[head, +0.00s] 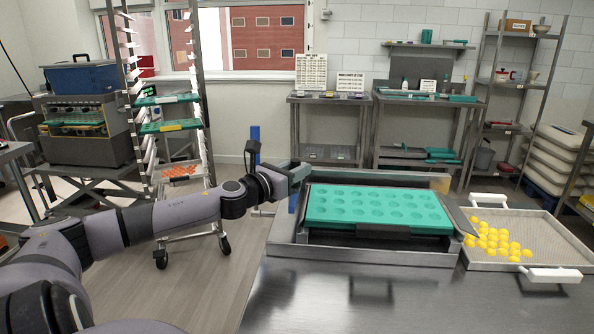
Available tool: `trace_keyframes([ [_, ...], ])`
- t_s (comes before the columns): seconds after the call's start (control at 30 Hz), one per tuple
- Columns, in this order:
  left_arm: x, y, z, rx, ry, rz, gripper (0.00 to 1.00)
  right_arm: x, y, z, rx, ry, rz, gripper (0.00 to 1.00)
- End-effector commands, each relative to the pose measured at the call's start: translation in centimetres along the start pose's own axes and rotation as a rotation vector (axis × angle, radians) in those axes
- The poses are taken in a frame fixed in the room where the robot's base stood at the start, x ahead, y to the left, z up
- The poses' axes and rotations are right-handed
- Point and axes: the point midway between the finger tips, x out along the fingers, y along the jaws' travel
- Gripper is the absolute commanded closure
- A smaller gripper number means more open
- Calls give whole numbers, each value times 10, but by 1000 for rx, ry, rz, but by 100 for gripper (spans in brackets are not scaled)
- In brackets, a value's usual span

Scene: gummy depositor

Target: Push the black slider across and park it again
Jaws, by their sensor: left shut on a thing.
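A steel frame (350,253) stands on the metal table and bears a teal mould (380,208) with rows of round cavities. A dark block (382,230) sits at the middle of the mould's front edge; I cannot tell whether it is the black slider. My left gripper (300,174) is at the back left corner of the frame, left of the mould. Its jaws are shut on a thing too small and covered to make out. My right gripper is not in view.
A tray (548,232) with white handles and several yellow pieces (495,240) stands right of the frame. The metal table (420,300) is clear in front. A wheeled rack (200,90) stands at the left, and shelves line the back wall.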

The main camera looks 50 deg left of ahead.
Motion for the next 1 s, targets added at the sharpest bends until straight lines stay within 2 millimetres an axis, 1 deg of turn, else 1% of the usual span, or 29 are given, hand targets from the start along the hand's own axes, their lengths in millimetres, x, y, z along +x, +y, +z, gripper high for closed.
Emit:
trace_keyframes([
  [0.57, -1, 3, -1, 2, 2, 6, 100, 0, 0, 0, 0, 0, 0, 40],
  [0.6, -1, 3, -1, 2, 2, 6, 60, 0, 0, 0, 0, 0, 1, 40],
  [0.63, -1, 3, -1, 2, 2, 6, 51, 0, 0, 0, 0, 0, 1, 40],
  [1.0, -2, 2, 0, 0, 1, 1, 51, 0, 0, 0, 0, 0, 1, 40],
])
